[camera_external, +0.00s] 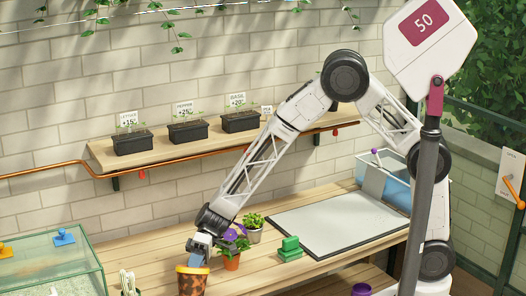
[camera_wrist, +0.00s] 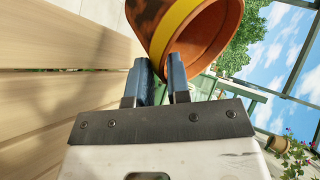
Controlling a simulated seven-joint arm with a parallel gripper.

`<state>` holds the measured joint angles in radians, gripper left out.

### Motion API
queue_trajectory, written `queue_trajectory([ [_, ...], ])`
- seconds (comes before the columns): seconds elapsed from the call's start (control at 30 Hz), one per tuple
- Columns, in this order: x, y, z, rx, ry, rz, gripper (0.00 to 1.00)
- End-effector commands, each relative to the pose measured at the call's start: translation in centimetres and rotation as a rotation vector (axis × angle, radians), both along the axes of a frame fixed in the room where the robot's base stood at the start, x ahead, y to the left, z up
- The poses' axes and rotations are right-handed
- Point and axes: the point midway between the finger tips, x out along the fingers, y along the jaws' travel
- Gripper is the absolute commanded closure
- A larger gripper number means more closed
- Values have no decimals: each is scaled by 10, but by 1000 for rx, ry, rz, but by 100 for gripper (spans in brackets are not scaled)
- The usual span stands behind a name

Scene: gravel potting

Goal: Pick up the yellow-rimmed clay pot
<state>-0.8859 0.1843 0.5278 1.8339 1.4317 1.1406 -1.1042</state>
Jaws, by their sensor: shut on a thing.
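The yellow-rimmed clay pot (camera_external: 191,284) stands at the front of the wooden table in the external view, its base close to the bottom picture edge. My gripper (camera_external: 198,258) comes down on its rim from above. In the wrist view, the brown-mottled pot (camera_wrist: 203,38) shows its yellow band and its open mouth. My gripper (camera_wrist: 159,75) is shut on the pot's wall, one blue-grey finger outside it and the other at the mouth side. I cannot tell whether the base touches the table.
A purple-flowered clay pot (camera_external: 232,263) stands close right of my gripper. A grey mat (camera_external: 340,224) lies right, a glass tank (camera_external: 50,270) stands left.

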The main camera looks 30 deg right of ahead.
Motion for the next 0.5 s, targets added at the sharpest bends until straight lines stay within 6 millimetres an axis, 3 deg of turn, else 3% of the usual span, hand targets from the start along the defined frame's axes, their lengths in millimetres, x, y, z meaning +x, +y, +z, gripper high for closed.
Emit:
queue_trajectory([
  [0.2,-19,0,1,0,-1,0,100],
  [0.5,-24,0,1,1,-1,0,100],
])
